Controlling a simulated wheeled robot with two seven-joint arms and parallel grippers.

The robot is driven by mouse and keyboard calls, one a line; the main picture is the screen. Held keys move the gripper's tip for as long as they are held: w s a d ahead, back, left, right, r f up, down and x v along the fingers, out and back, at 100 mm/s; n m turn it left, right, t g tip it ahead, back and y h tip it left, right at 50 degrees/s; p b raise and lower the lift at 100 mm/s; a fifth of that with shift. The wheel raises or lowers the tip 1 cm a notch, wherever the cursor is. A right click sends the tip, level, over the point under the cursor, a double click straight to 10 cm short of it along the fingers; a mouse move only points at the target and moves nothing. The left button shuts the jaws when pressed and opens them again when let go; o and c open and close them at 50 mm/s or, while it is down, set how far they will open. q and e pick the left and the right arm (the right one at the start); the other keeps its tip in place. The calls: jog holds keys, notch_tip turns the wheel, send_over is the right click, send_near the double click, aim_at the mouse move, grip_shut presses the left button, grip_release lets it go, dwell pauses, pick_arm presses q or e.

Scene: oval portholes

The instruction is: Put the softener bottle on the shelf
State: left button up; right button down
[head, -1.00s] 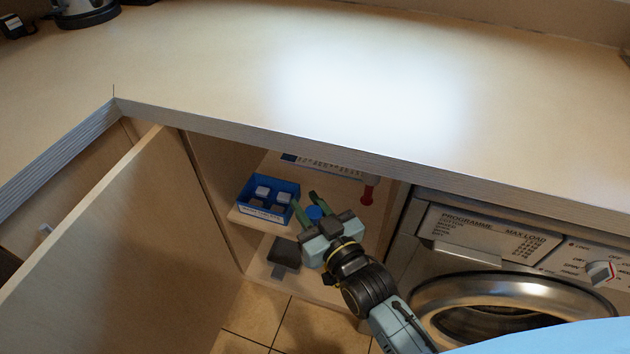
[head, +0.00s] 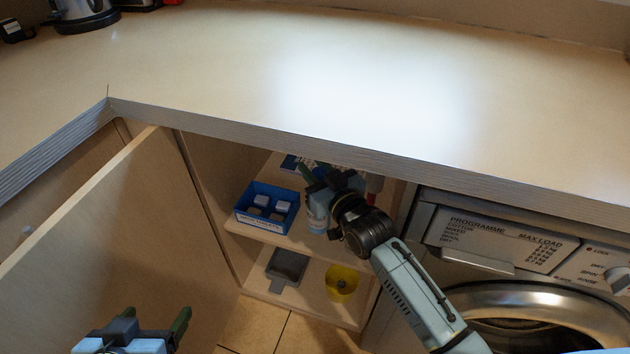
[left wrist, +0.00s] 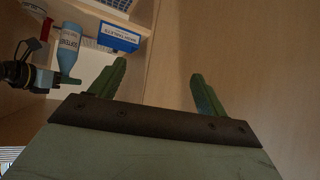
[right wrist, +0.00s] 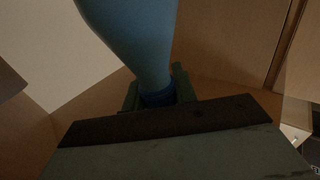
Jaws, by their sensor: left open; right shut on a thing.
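The blue softener bottle (head: 318,218) shows just below my right gripper (head: 316,180), at the cupboard's upper shelf (head: 295,240). In the right wrist view my right gripper (right wrist: 157,92) is shut on the bottle (right wrist: 138,35) near its dark blue cap. The left wrist view shows the labelled bottle (left wrist: 70,45) with that gripper at its narrow end. I cannot tell whether the bottle's base touches the shelf. My left gripper (head: 155,318) is open and empty, low in front of the cupboard door; its fingers also show in the left wrist view (left wrist: 158,75).
A blue box of tablets (head: 265,208) stands on the shelf left of the bottle. A red item (head: 373,188) is at the right. Below are a grey pan (head: 287,267) and a yellow round item (head: 341,283). The open door (head: 125,225) and the countertop edge (head: 270,148) bound the opening.

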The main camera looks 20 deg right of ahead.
pick_arm(q)
jog(key=w+d+r+t+h+b, duration=0.1)
jog(key=w+d+r+t+b, duration=0.1)
jog(key=w+r+t, duration=0.2)
notch_tip(320, 180, up, 4)
jog(key=shift+d+f+t+h, duration=0.3)
jog(key=shift+t+h, duration=0.1)
jog(key=shift+t, duration=0.4)
pick_arm(e)
notch_tip(320, 180, down, 3)
jog(key=c, duration=1.6)
grip_release()
jog(key=shift+f, duration=0.25)
jog(key=o, duration=0.5)
pick_arm(q)
jog(key=shift+r, duration=0.1)
pick_arm(e)
jog(key=shift+r, duration=0.15)
jog(key=shift+s, duration=0.2)
pick_arm(q)
jog(key=s+a+f+g+y+p, duration=0.2)
jog(key=s+a+f+g+p, duration=0.1)
jog(key=s+f+g, duration=0.4)
jog(key=shift+a+f+g+y, duration=0.3)
jog(key=shift+a+f+g, duration=0.35)
jog(key=shift+f, duration=0.9)
pick_arm(e)
jog(key=shift+v, duration=3.65)
